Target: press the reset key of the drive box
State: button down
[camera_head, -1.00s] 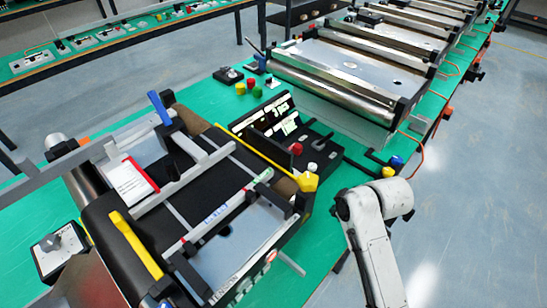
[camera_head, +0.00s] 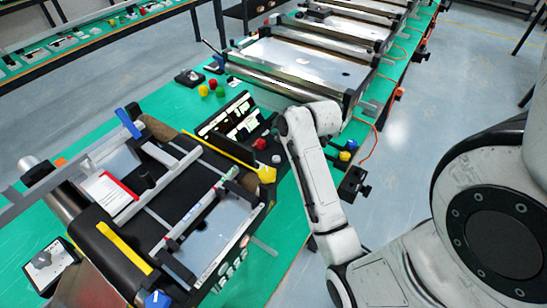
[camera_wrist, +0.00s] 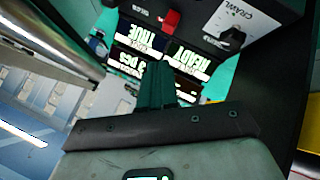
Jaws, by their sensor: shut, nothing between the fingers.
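A black box with bright displays (camera_head: 228,117) stands on the green bench in the head view, with a red knob (camera_head: 260,144) to its right. In the wrist view lit panels (camera_wrist: 195,62) read READY and TRUE. Above them are a red key-like part (camera_wrist: 171,20) on a dark box and a white CRAWL label (camera_wrist: 236,22). No reset marking is legible, so I cannot tell which part is the reset key. My gripper (camera_wrist: 156,75) is shut and empty, its fingers in front of the lit panels; contact cannot be told. My arm hides it in the head view.
A black belt unit with a yellow handle (camera_head: 122,246) and a blue lever (camera_head: 128,123) stands left of the box. Small coloured buttons (camera_head: 212,85) and a bench-edge clamp (camera_head: 352,183) are nearby.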

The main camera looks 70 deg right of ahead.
jog(key=b, duration=0.6)
send_over(278, 160)
notch_tip(278, 160, down, 8)
jog(key=shift+w+r, duration=0.1)
jog(key=shift+f, duration=0.5)
jog(key=shift+f, duration=0.1)
dwell(1.4)
jog(key=shift+f+b, duration=0.3)
jog(key=shift+f, duration=0.5)
dwell(0.8)
jog(key=shift+r, duration=0.15)
jog(key=shift+r+p, duration=0.7)
jog(key=shift+r, duration=0.05)
